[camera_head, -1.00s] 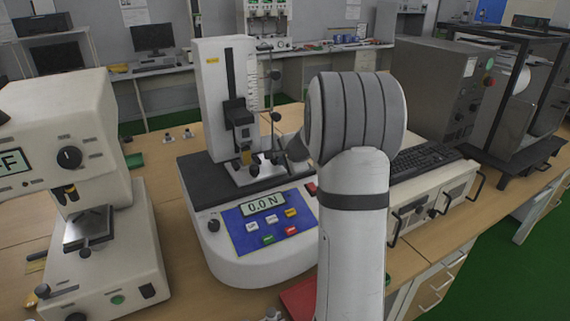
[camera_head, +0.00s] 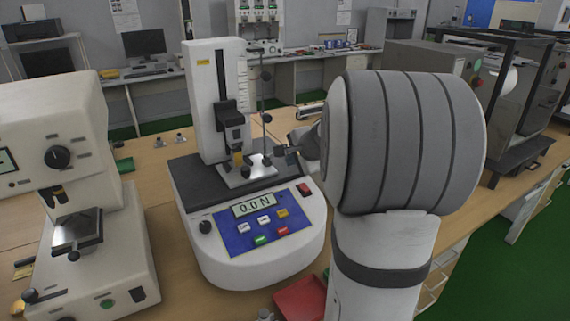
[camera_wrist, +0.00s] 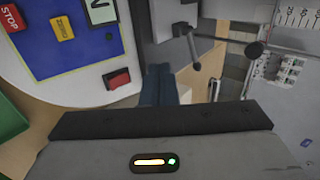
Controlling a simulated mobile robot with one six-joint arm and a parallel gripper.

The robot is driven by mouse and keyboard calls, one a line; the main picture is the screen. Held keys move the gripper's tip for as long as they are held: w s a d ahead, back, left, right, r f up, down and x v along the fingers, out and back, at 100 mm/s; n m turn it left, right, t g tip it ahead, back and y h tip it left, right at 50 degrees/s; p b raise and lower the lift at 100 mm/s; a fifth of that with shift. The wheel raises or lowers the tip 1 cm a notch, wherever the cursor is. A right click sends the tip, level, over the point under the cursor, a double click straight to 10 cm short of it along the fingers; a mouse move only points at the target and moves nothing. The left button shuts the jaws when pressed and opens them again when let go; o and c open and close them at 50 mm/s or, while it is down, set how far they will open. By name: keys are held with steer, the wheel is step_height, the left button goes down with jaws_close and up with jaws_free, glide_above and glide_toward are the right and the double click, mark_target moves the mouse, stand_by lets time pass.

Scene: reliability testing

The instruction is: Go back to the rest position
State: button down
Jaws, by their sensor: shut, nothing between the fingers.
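My gripper (camera_wrist: 160,84) is shut and empty; its dark fingers show together above the grey wrist housing in the wrist view. In the head view it is a small dark shape (camera_head: 291,155), partly hidden behind my arm, to the right of the force tester's test stage. The force tester (camera_head: 215,245) is white with a blue panel and its display reads 0.0 N. Its panel also shows at the upper left of the wrist view (camera_wrist: 60,62). I cannot tell the exact gap between my gripper and the tester.
A white hardness tester (camera_head: 75,270) stands at the left. A red tray (camera_head: 300,300) lies on the wooden bench (camera_head: 180,300) in front. Grey machines (camera_head: 520,110) stand at the right, partly hidden by my arm. Bare bench shows between the two testers.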

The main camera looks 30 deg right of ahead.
steer(key=shift+s+r, duration=0.35)
steer(key=shift+s, duration=0.1)
steer(key=s+a+n+g+y, duration=0.15)
steer(key=s+a+n, duration=0.35)
steer(key=a, duration=0.5)
steer(key=s+a+f+n+g, duration=0.1)
steer(key=s+a+n, duration=0.2)
steer(key=s, duration=0.3)
steer(key=s+a+f+n+g+h+p, duration=0.1)
steer(key=s+a+f+n+g, duration=0.1)
steer(key=s+a+n, duration=0.2)
steer(key=s+a+f+n+g+h, duration=0.1)
steer(key=s+n, duration=0.4)
steer(key=s, duration=0.5)
steer(key=shift+a+f+n+g, duration=0.3)
steer(key=shift+a+f+g, duration=0.35)
steer(key=shift+a, duration=0.5)
